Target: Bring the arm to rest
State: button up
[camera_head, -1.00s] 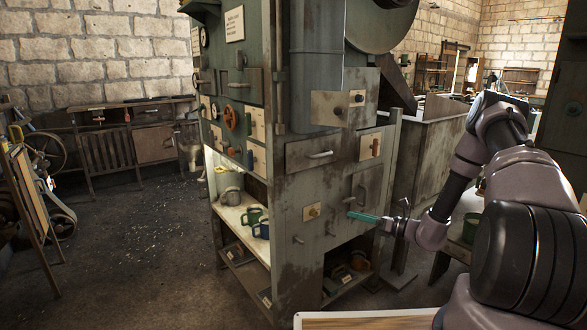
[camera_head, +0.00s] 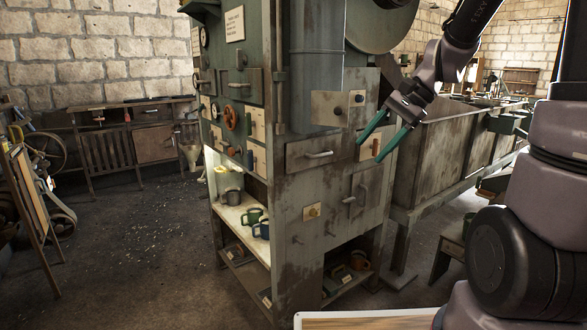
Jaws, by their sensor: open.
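My gripper (camera_head: 378,147) is at the upper right of the head view, in front of the right part of the machine cabinet (camera_head: 300,190). Its two green fingers are apart, point down and to the left, and hold nothing. The fingertips overlap in the picture the area around a small panel with an orange-brown handle (camera_head: 375,147); I cannot tell how far in front of it they are. My arm is folded upward at the right, and its upper links leave the top of the picture.
The cabinet has a drawer (camera_head: 318,155), levers, and a lit shelf with green and blue mugs (camera_head: 253,215). A long metal trough (camera_head: 440,150) stands behind my arm at the right. A workbench (camera_head: 135,120) is at the back left. The floor (camera_head: 140,240) at left is mostly clear.

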jog(key=s+d+r+n+t+h, duration=0.5)
jog(key=s+r, duration=0.4)
jog(key=s, duration=0.2)
jog(key=shift+s+d+r+t, duration=0.4)
jog(key=shift+d+t, duration=0.1)
jog(key=shift+t, duration=0.1)
